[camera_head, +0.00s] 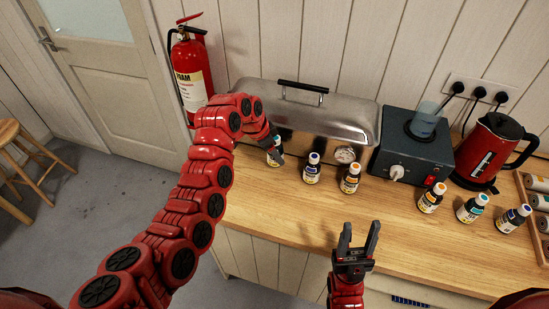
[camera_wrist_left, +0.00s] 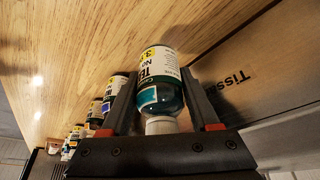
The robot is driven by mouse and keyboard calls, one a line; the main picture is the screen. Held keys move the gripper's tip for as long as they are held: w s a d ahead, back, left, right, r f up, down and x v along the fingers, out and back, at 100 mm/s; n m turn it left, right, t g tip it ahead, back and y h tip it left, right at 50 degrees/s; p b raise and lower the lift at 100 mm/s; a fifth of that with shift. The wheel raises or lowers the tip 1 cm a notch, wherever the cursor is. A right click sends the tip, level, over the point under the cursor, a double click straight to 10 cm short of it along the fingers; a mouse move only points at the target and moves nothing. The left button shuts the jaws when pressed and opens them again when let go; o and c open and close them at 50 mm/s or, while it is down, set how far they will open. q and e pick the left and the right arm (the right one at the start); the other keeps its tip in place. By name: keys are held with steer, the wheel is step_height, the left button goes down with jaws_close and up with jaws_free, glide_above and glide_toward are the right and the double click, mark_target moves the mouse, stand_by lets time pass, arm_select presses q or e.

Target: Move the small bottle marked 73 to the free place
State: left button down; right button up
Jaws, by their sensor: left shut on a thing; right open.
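My left gripper (camera_head: 276,146) is shut on a small bottle (camera_head: 273,156) with teal liquid and a white label at the left end of the row. In the left wrist view the bottle (camera_wrist_left: 160,72) sits between the two fingers, its pale cap towards the gripper. Its label is only partly readable, with a yellow number ending in what looks like a 3. I cannot tell whether it touches the counter. My right gripper (camera_head: 358,238) is open and empty in front of the counter's middle.
On the wooden counter (camera_head: 385,215) stand bottles with purple (camera_head: 312,170), orange (camera_head: 350,180), orange (camera_head: 430,199), teal (camera_head: 471,209) and blue (camera_head: 513,219) marks. A wide gap separates the two orange ones.

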mark_target(274, 160)
arm_select(q)
step_height(274, 160, down, 3)
steer(key=shift+p, duration=1.05)
steer(key=shift+f+b, duration=0.3)
steer(key=shift+f, duration=0.05)
steer(key=shift+c, duration=0.6)
jaws_free()
steer(key=shift+r, duration=0.4)
steer(key=b+v, duration=0.2)
steer(key=v, duration=0.9)
steer(key=shift+a+r, duration=0.2)
steer(key=shift+r, duration=0.05)
